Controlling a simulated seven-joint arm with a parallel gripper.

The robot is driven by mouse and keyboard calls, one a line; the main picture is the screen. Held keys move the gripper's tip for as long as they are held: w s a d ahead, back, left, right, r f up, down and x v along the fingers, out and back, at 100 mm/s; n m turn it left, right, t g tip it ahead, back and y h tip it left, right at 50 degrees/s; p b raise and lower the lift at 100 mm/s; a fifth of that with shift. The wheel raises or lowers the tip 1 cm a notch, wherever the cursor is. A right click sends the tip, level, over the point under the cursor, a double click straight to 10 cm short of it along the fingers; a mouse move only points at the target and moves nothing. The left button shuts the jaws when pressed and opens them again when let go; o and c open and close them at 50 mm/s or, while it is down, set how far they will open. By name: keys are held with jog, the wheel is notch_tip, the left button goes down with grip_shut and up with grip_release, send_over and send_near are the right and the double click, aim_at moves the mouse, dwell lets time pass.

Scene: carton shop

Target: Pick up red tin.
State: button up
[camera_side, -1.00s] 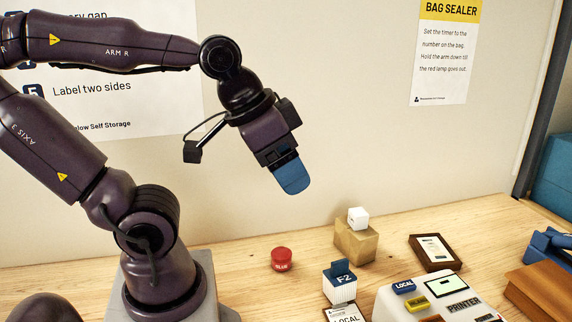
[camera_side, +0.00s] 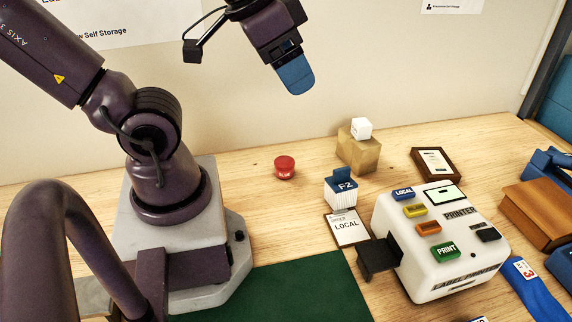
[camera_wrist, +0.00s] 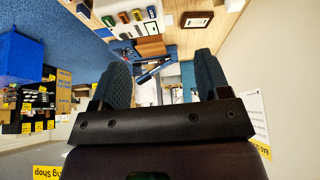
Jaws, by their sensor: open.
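The red tin (camera_side: 285,168) is a small, round, low tin with white lettering too small to read. It stands upright on the wooden table in the side view, right of my base and left of a cardboard box. My gripper (camera_side: 295,85) hangs in the air well above the tabletop, over the tin in the picture, and touches nothing. In the wrist view my gripper (camera_wrist: 160,70) shows two dark fingers spread apart with nothing between them. I do not see the red tin in the wrist view.
The cardboard box (camera_side: 358,153) carries a white cube (camera_side: 361,128). A green mat (camera_side: 310,290) lies at the front. Bare wood surrounds the tin.

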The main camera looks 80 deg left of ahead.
jog(key=shift+o, duration=0.2)
jog(key=shift+o, duration=1.2)
